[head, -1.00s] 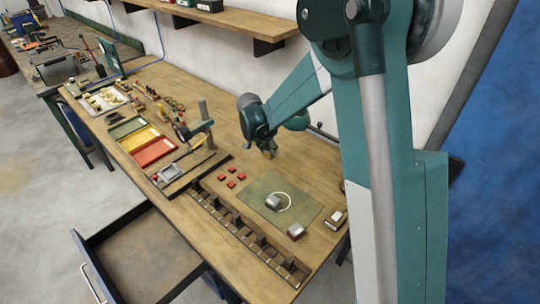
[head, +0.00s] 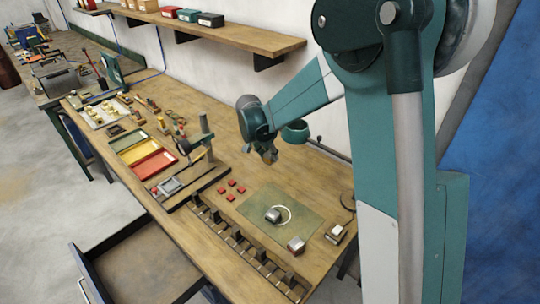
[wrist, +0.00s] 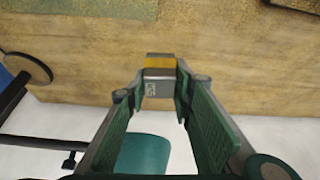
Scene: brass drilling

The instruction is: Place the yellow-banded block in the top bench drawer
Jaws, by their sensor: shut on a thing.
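The yellow-banded block (wrist: 160,76) is grey with a yellow band across its top. In the wrist view it sits between the fingertips of my gripper (wrist: 159,88), which is shut on it. In the head view my gripper (head: 268,155) hangs above the wooden bench, right of the red squares; the block is too small there to make out clearly. The bench drawer (head: 150,262) stands pulled open at the lower left, below the bench's front edge.
A slotted rack (head: 245,250) runs along the front edge near the drawer. A green mat (head: 300,208) holds a grey block and a white ring. Two more blocks stand beside it. A small stand (head: 205,140) and coloured trays (head: 150,160) lie left of my gripper.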

